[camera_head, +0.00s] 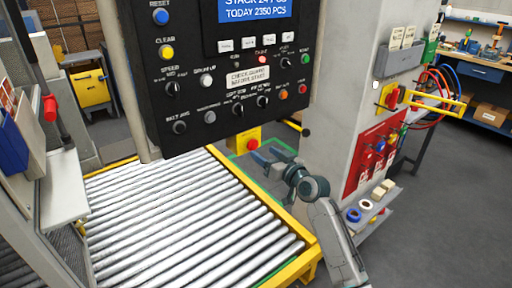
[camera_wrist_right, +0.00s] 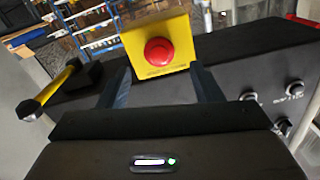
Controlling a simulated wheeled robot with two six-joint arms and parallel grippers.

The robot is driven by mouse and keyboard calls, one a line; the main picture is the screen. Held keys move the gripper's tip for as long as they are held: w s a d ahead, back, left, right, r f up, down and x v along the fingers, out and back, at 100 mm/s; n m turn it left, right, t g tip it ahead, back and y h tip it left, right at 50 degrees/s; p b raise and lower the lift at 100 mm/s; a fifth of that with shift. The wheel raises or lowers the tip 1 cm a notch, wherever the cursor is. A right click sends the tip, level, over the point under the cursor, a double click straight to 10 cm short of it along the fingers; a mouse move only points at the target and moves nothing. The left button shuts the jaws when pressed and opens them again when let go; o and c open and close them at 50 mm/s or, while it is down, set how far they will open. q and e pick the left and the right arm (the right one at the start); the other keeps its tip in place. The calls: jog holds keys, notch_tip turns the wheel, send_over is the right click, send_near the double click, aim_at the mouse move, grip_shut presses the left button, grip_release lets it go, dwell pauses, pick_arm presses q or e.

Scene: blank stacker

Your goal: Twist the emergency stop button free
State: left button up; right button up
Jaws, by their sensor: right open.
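The emergency stop button is a red mushroom button on a yellow box. In the head view the red button (camera_head: 252,144) shows on the box (camera_head: 241,137) under the lower edge of the black control panel (camera_head: 225,128). In the right wrist view the button (camera_wrist_right: 158,51) faces the camera on the yellow box (camera_wrist_right: 180,30). My right gripper (camera_head: 260,157) is open and just below the box in the head view. In the wrist view its two fingers (camera_wrist_right: 165,80) stand apart to either side of the button, not visibly touching it. My left gripper is not in view.
A roller conveyor (camera_head: 180,215) with yellow rails lies below the panel. A grey column (camera_head: 345,90) with a red lockout board (camera_head: 376,155) stands to the right. A yellow handle (camera_wrist_right: 60,84) on the panel edge shows left of the fingers in the wrist view.

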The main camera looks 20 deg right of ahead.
aim_at(255, 146)
jog(key=x, duration=0.5)
